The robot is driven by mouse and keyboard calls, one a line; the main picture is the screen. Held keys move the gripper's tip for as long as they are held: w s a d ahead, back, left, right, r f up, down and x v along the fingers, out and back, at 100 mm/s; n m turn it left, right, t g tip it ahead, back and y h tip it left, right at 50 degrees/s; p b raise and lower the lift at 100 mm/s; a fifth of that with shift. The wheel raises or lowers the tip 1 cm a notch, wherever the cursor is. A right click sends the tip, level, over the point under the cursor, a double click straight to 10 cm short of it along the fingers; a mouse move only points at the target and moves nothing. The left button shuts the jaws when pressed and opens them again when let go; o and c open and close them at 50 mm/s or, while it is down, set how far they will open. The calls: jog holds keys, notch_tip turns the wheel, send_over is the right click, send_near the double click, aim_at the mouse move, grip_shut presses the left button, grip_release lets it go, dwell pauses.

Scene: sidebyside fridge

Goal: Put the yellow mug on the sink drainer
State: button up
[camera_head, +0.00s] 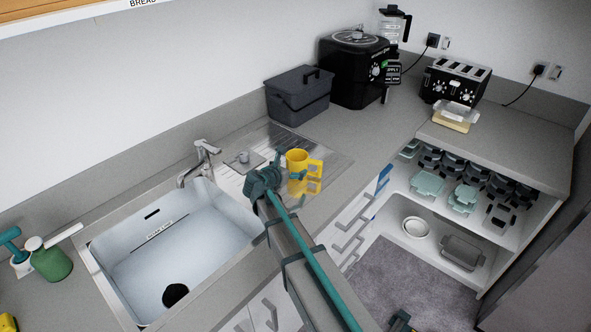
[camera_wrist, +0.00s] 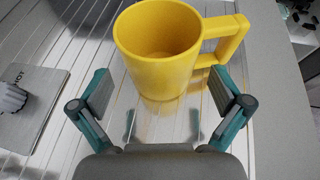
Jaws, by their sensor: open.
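The yellow mug (camera_head: 297,158) stands upright on the ribbed metal sink drainer (camera_head: 330,160), to the right of the sink basin, and is reflected in the metal. In the wrist view the yellow mug (camera_wrist: 155,62) is just beyond my gripper (camera_wrist: 160,92), with its handle towards the right. My gripper (camera_head: 282,177) is open, with one finger on each side in front of the mug. Gaps show between both fingers and the mug, and neither finger grips it. The drainer (camera_wrist: 60,110) also shows beneath the mug. My arm hides part of the drainer's front.
A small grey item on a flat plate (camera_head: 243,160) lies left of the mug, near the tap (camera_head: 203,155). A dark lidded bin (camera_head: 298,97) stands behind the drainer. The sink basin (camera_head: 175,235) is at left. Counter right of the drainer is clear.

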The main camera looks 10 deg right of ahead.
jog(key=b+v, duration=0.2)
jog(key=v, duration=0.5)
jog(key=shift+s+a+r, duration=0.2)
jog(key=shift+s+r, duration=0.05)
jog(key=shift+s, duration=0.05)
